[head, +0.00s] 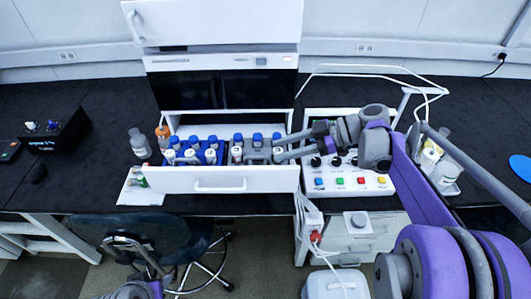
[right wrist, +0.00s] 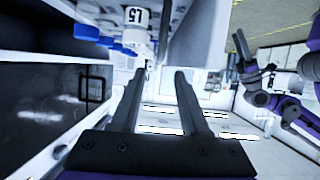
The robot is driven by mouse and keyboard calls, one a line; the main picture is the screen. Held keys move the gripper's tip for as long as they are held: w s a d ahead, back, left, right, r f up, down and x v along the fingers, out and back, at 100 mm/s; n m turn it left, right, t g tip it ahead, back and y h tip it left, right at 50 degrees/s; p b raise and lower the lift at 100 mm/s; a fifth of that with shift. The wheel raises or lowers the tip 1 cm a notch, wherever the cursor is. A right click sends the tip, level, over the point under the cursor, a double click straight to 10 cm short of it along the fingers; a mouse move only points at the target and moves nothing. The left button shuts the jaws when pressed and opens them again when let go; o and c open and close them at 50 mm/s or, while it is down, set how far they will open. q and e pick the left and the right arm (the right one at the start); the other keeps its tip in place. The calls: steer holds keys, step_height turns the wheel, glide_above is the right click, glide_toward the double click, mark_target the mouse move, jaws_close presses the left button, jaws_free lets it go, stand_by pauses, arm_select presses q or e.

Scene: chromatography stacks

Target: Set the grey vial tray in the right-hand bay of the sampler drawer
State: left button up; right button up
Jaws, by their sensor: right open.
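The sampler drawer (head: 272,180) is pulled out, its white front facing me. In the head view the grey vial tray (head: 262,156) is at the drawer's right side and holds several blue-capped vials. A blue vial tray (head: 183,160) with several more sits to its left. My right gripper (head: 280,148) is open at the grey tray's right end; I cannot tell whether it touches. In the right wrist view its fingers (right wrist: 155,74) are apart, with a vial labelled L5 (right wrist: 137,17) beyond them. My left gripper (head: 124,243) is low, in front of the bench, and looks open and empty.
A white control box (head: 350,181) with coloured buttons stands right of the drawer, under my right arm. Bottles stand left (head: 139,143) and right (head: 442,172) on the black bench. A chair (head: 140,228) is in front.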

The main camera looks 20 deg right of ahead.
steer(key=shift+v, duration=2.25)
steer(key=shift+c, duration=0.3)
